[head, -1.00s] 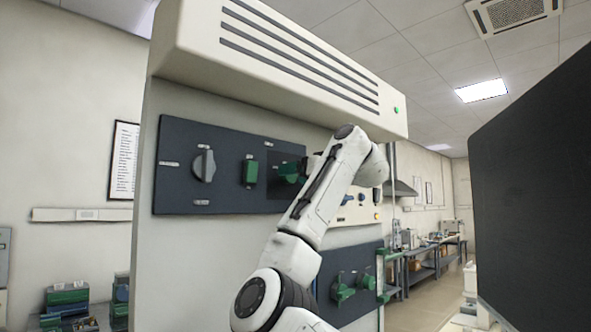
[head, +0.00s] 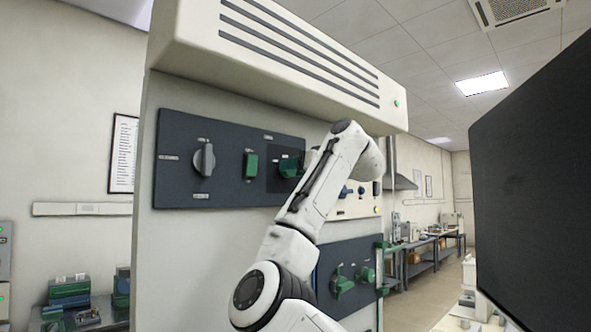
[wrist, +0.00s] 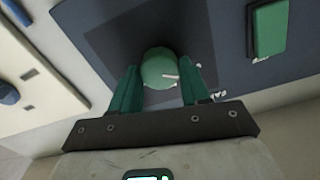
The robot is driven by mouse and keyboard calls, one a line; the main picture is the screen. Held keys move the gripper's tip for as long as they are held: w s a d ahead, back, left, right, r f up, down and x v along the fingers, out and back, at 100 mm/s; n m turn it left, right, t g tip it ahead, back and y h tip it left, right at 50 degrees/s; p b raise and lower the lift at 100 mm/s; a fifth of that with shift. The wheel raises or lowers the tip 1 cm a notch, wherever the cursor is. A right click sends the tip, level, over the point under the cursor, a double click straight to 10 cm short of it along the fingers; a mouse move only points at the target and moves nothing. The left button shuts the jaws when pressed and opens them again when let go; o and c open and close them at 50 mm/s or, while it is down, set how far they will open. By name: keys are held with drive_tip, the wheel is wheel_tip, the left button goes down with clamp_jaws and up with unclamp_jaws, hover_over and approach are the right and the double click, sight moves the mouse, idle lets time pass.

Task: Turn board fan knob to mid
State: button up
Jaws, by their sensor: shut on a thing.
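The dark control board (head: 222,185) is on the wall panel under the vented hood. A round green knob (wrist: 160,67) sits on a darker square of the board, with a white pointer mark towards its lower right in the wrist view. My gripper (wrist: 161,80) is at this knob, its green fingers on either side and shut on it. In the head view the knob (head: 288,168) is partly hidden by my arm, and the gripper is mostly hidden too. The knob's lettering cannot be read.
A green rectangular switch (head: 250,167) and a grey rotary knob (head: 204,160) are on the same board to the left. A cream panel (head: 360,207) is to the right, a lower dark panel (head: 348,255) with green knobs below. A large black panel (head: 530,200) stands at right.

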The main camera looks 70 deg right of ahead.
drive_tip(key=shift+m, duration=0.3)
drive_tip(key=m+p, duration=0.2)
drive_tip(key=m, duration=0.9)
drive_tip(key=shift+s, duration=0.1)
idle(0.5)
drive_tip(key=o, duration=1.1)
drive_tip(key=shift+c, duration=0.2)
drive_tip(key=b+v, duration=0.4)
drive_tip(key=v, duration=0.6)
drive_tip(key=shift+s+b, duration=0.35)
